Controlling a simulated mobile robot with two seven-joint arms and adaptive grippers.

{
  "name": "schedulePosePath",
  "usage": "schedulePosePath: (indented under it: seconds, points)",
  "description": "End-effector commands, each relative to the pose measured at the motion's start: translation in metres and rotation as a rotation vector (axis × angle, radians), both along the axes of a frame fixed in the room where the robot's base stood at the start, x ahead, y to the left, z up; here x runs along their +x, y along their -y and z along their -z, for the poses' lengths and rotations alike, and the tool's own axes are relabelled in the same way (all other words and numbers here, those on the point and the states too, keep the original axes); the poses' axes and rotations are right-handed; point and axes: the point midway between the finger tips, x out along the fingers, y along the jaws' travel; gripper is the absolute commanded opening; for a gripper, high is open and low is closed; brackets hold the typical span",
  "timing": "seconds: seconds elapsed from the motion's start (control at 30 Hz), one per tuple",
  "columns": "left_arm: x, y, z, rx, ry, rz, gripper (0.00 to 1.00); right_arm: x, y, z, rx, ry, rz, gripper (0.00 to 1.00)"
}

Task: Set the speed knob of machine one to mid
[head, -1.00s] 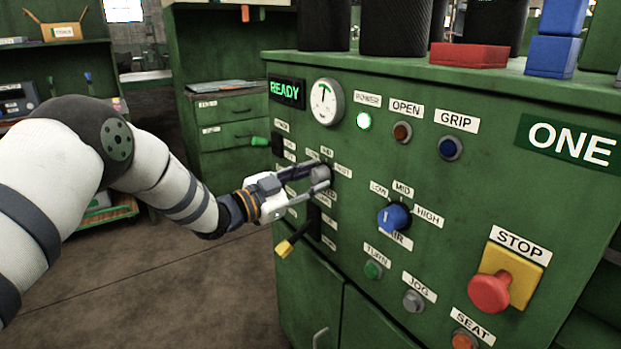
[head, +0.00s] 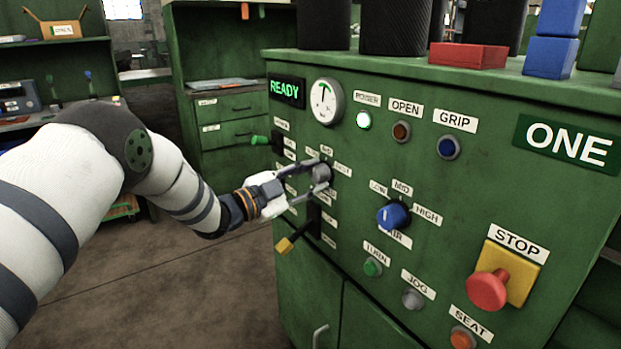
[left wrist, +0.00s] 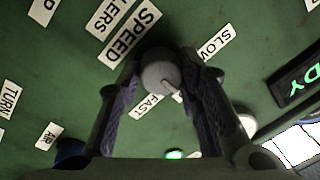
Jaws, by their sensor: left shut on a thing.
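Machine one (head: 460,190) is a green cabinet with a ONE plate on its front. Its grey speed knob (head: 321,173) sits left on the panel, below the gauge. My left gripper (head: 319,177) is shut on it, one finger on each side. In the left wrist view the round knob (left wrist: 160,73) is between the fingertips. Its pale pointer line runs to the lower right, between the SLOW label (left wrist: 216,44) and the FAST label (left wrist: 146,104). The SPEED label (left wrist: 131,34) is at upper left. The MID label (head: 327,150) shows above the knob in the head view. My right gripper is not in view.
A yellow-tipped lever (head: 287,243) is just below my gripper, and a green-tipped lever (head: 261,140) is at upper left. The blue air knob (head: 393,215) and red stop button (head: 487,290) are to the right. Open floor (head: 180,280) lies left of the cabinet.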

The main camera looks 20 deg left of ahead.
Motion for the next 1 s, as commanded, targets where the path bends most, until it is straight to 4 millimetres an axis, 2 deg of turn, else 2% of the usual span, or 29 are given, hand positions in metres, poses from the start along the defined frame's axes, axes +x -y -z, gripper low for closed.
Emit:
schedulePosePath:
  seconds: [0.1, 0.13, 0.2, 0.47, 0.57, 0.9, 1.0]
  points:
    - [0.000, 0.000, 0.002, 0.000, -0.004, -0.001, 0.05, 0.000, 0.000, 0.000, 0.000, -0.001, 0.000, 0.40]
    - [0.000, 0.000, 0.002, 0.000, -0.004, -0.001, 0.40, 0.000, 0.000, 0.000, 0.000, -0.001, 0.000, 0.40]
    - [0.000, 0.000, 0.002, 0.000, -0.004, -0.001, 0.53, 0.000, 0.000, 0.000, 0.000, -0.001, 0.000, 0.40]
    - [0.000, 0.000, 0.001, 0.000, -0.003, -0.001, 0.53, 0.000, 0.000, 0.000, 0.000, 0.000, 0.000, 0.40]
    - [-0.006, -0.006, 0.002, 0.000, -0.004, -0.003, 0.53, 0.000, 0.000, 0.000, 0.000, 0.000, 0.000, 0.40]
    - [-0.076, -0.054, 0.007, -0.002, -0.005, -0.004, 0.53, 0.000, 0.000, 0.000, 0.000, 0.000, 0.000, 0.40]
    - [-0.090, -0.063, 0.008, -0.001, -0.004, -0.002, 0.53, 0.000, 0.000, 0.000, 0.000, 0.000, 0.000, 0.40]
